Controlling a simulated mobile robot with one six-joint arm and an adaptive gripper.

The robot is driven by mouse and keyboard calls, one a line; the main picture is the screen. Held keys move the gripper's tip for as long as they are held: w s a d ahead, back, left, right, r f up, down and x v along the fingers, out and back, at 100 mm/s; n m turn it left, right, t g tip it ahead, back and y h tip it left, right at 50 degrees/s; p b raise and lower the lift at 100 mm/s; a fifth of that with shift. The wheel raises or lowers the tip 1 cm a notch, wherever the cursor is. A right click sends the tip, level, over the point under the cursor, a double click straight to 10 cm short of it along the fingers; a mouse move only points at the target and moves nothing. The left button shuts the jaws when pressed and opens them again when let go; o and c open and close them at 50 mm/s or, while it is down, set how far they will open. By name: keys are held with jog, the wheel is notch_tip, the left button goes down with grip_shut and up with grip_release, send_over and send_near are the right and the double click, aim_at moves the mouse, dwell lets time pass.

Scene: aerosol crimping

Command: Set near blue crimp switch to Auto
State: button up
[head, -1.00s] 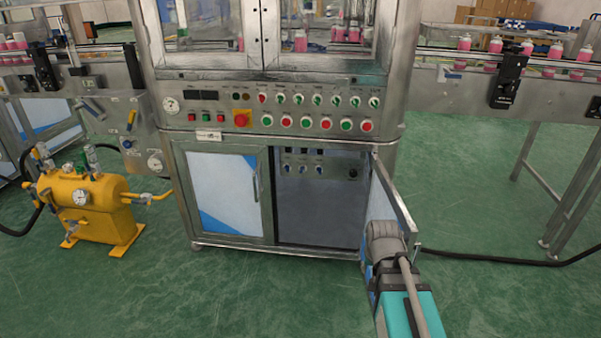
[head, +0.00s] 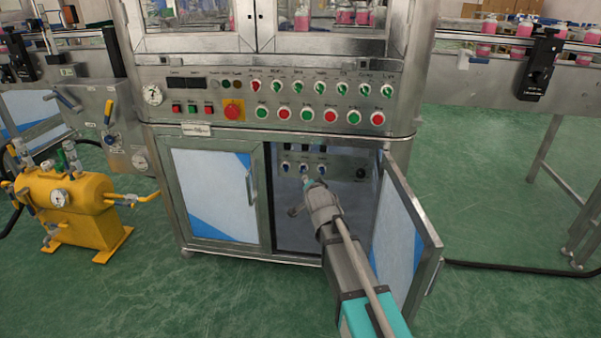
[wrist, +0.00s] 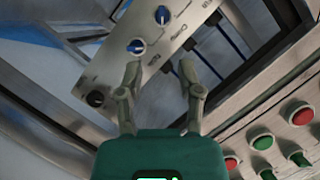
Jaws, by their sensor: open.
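Blue switches sit in a row on a grey panel inside the open lower cabinet. In the head view I see a left one (head: 285,167), a middle one (head: 304,168) and a right one (head: 321,168). The wrist view shows two blue switches, one near the fingertips (wrist: 137,47) and one farther up (wrist: 162,15). Which is the crimp switch, and its labels, I cannot read. My gripper (wrist: 160,68) is open and empty, its fingers pointing at the panel. In the head view my wrist partly hides it, at the cabinet opening.
A black knob (head: 360,173) is right of the switches. The cabinet door (head: 408,235) stands open on the right, beside my arm. Above is a control strip (head: 220,122) with red and green buttons. A yellow tank (head: 75,205) stands on the floor at left.

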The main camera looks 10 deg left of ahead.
aim_at(303, 171)
jog(key=shift+w+a, duration=0.1)
dwell(0.3)
jog(key=shift+b+x, duration=1.85)
jog(key=shift+x, duration=4.95)
jog(key=shift+r, duration=0.1)
grip_shut()
